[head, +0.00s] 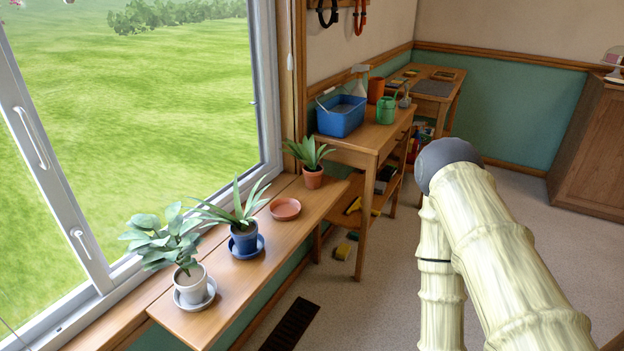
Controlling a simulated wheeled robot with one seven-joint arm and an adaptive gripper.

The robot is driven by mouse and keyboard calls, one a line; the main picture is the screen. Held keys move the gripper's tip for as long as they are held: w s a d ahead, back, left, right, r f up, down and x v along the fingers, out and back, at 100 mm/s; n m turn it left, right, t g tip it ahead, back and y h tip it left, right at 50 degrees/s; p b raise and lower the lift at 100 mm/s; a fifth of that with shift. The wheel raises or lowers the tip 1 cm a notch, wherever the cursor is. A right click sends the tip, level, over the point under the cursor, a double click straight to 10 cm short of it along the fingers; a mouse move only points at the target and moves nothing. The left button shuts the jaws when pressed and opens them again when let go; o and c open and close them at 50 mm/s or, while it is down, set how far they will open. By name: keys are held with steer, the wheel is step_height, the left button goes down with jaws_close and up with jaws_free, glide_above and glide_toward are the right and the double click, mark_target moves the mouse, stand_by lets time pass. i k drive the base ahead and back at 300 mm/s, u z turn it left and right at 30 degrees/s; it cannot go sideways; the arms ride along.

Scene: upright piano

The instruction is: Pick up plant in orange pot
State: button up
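The plant in the orange pot (312,162) stands upright at the far end of the wooden window shelf. It has pointed green leaves and a small terracotta-orange pot (313,179). My arm reaches up from the lower right and bends at a grey joint, to the right of the shelf and apart from the plant. My gripper is not visible in the head view, so its state and what it may hold are hidden.
On the shelf (196,327) are an empty orange saucer (285,208), a plant in a blue pot (243,239) and one in a white pot (190,284). A wooden table (357,145) with a blue bin (340,116) stands behind. The window is at left; open floor lies right of the shelf.

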mark_target(313, 170)
steer(key=z, duration=1.4)
steer(key=i, duration=0.9)
steer(key=u, duration=2.6)
